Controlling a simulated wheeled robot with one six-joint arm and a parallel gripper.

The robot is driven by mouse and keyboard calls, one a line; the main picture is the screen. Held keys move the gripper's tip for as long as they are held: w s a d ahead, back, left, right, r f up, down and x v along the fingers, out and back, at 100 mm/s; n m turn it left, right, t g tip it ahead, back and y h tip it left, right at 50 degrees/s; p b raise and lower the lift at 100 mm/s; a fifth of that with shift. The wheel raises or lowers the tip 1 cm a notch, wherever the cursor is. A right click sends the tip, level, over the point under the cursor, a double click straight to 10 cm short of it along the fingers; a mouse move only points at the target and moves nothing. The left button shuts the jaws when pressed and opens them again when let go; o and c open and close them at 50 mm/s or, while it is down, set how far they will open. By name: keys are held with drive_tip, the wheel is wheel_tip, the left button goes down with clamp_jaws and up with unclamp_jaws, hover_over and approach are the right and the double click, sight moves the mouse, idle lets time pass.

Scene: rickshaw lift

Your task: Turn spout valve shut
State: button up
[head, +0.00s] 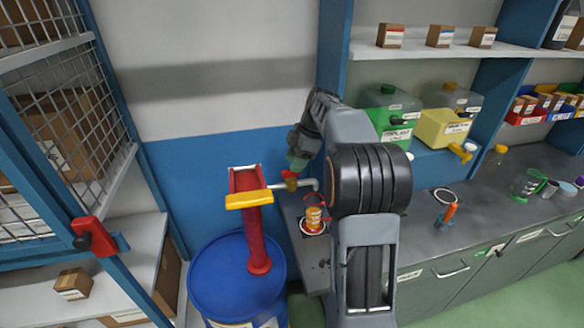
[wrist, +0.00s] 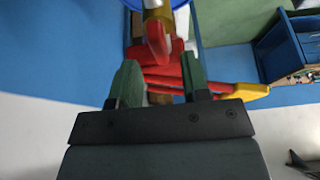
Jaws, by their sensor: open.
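The spout valve (head: 291,182) is a small brass-coloured fitting on the pale spout pipe (head: 310,184) of a red hand pump (head: 255,235). In the wrist view its red lever (wrist: 157,42) stands beyond and between my green fingertips, with the brass body (wrist: 155,12) at the top edge. My gripper (head: 297,163) is just above the valve in the head view. In the wrist view my gripper (wrist: 160,82) is open, its fingers apart with nothing held between them. I cannot tell whether a finger touches the lever. An orange container (head: 314,218) stands below the spout end.
The pump stands on a blue drum (head: 225,270), with a yellow handle (head: 248,200) across its top. A grey counter (head: 470,228) with bottles lies to the right. A mesh-sided rack (head: 65,105) stands at the left. A red latch (head: 94,237) sits on its post.

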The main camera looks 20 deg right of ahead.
sight(291, 175)
drive_tip(key=shift+x, duration=1.4)
clamp_jaws()
